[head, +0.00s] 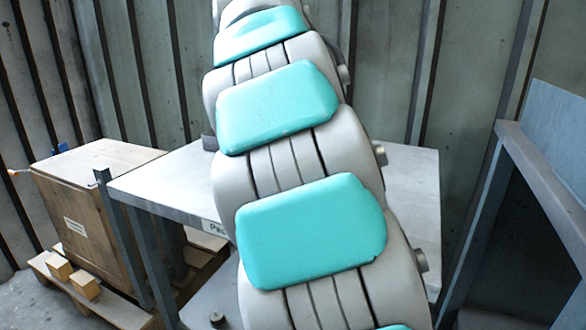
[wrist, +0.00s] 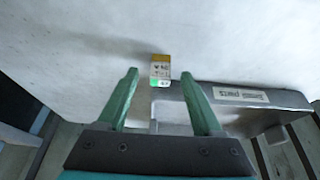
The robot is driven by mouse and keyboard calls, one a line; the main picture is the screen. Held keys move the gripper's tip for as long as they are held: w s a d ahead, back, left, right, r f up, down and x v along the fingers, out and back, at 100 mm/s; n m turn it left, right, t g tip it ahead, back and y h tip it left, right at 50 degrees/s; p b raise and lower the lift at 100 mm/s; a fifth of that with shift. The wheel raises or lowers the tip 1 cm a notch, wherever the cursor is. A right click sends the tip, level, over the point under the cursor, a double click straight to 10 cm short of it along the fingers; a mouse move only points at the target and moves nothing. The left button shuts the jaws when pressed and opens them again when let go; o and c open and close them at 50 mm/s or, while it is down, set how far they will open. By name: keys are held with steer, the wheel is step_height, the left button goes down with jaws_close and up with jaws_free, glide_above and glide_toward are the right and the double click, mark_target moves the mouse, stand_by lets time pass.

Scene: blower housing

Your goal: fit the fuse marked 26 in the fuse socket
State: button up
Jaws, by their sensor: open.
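A small fuse (wrist: 160,68) with a yellow end, a pale printed label and a green end shows in the wrist view. It lies on the pale tabletop close to the edge. The print on it is too small to read surely. My gripper (wrist: 160,74) is open, its two green fingers apart, with the fuse showing between the fingertips. I see no contact between fingers and fuse. In the head view my arm covers the middle of the table, and my gripper and the fuse are hidden. No fuse socket can be made out in either view.
The grey table (head: 412,185) has a labelled front edge, with the label (wrist: 240,95) upside down in the wrist view. A wooden crate (head: 85,215) stands on a pallet at left. A blue-grey framed panel (head: 545,190) stands at right. A corrugated wall is behind.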

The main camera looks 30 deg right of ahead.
steer(key=shift+d+f, duration=0.1)
steer(key=shift+f, duration=0.25)
jaws_close()
stand_by(0.3)
